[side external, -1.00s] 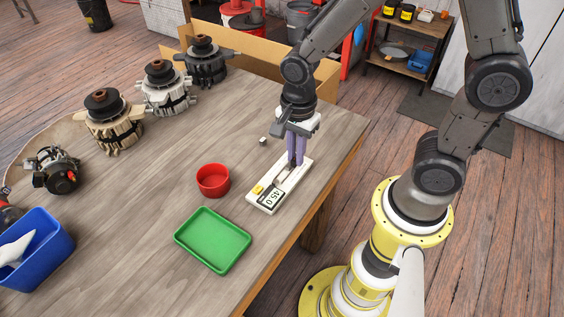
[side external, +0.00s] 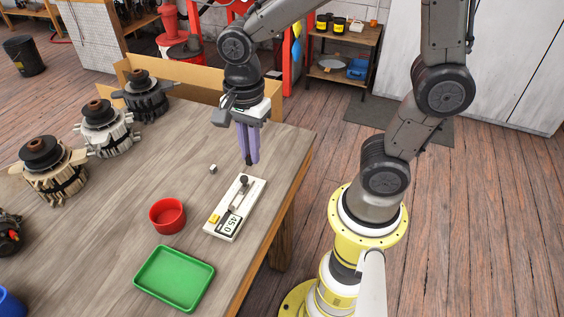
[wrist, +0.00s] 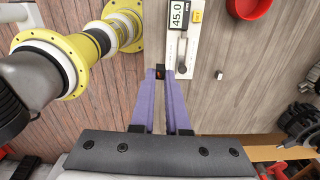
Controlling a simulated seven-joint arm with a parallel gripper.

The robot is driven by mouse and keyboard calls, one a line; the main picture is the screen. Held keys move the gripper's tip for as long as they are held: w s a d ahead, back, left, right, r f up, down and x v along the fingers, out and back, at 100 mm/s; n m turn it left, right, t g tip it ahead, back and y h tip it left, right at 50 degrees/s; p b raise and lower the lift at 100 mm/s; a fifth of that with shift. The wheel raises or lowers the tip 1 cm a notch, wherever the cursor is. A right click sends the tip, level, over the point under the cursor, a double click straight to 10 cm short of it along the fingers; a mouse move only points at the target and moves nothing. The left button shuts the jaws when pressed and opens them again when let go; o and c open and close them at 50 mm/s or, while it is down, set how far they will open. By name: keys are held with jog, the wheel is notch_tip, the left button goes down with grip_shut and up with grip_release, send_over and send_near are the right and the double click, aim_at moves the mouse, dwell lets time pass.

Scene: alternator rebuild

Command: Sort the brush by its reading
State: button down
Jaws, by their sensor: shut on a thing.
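My gripper (side external: 248,157) is above the far end of the white gauge (side external: 218,226), apart from it. Its purple fingers are shut on a small dark brush (wrist: 160,73) with an orange-red mark, seen between the fingertips in the wrist view. The gauge has a display (wrist: 176,14) reading 45.0, a yellow button (side external: 214,219) and a slider with a black knob (side external: 244,180). A round red bowl (side external: 167,216) and a green tray (side external: 174,278) stand left of the gauge; both look empty.
A small grey block (side external: 212,168) lies on the table left of the gauge. Several alternator parts (side external: 103,128) stand along the table's left side, and a cardboard box (side external: 190,97) is behind. A blue bin (side external: 10,303) is at the lower left. The middle of the table is clear.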

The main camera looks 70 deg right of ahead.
jog(key=w+a, duration=0.5)
jog(key=w, duration=0.8)
send_over(168, 212)
jog(key=s+a, duration=0.2)
notch_tip(168, 212, down, 9)
jog(key=shift+s+d+f+n, duration=0.1)
jog(key=shift+d+f+n, duration=0.1)
jog(key=shift+f, duration=0.8)
jog(key=shift+s+d+f+n, duration=0.1)
jog(key=shift+f+n, duration=0.1)
jog(key=shift+f, duration=0.75)
jog(key=shift+f, duration=2.55)
dwell(0.4)
jog(key=c, duration=0.8)
grip_release()
jog(key=shift+c, duration=0.2)
jog(key=c, duration=0.4)
